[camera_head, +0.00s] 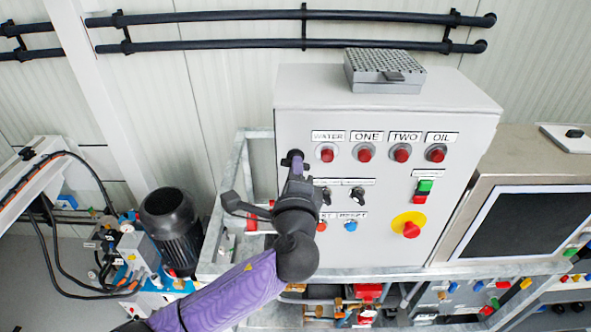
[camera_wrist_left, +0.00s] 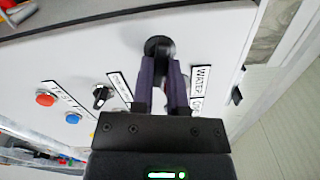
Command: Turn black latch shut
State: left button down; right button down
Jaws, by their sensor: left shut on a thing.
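The black latch (camera_head: 288,157) is a small round-based knob near the upper left edge of the light grey control cabinet's front (camera_head: 385,205), left of the WATER label. In the left wrist view the latch (camera_wrist_left: 159,46) shows as a dark disc with its handle between my fingertips. My left gripper (camera_head: 294,164) reaches up from below in the head view, its purple fingers shut on the latch. In the left wrist view my left gripper (camera_wrist_left: 164,68) shows both fingers close on either side of the handle. The fingers hide part of the latch. My right gripper is out of view.
Red lamps (camera_head: 365,151) line the panel's top row. Two black selector switches (camera_head: 357,194), a blue button (camera_head: 351,225) and a red emergency stop (camera_head: 411,229) sit lower. A monitor (camera_head: 530,222) stands right; a black motor (camera_head: 170,225) stands left. A grey box (camera_head: 384,70) lies on top.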

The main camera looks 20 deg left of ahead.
pick_arm(q)
jog(key=n+b, duration=0.1)
jog(key=n, duration=0.2)
jog(key=shift+b, duration=0.35)
jog(key=c, duration=0.6)
grip_release()
jog(key=shift+c, duration=0.2)
jog(key=b+v, duration=0.2)
jog(key=v, duration=0.8)
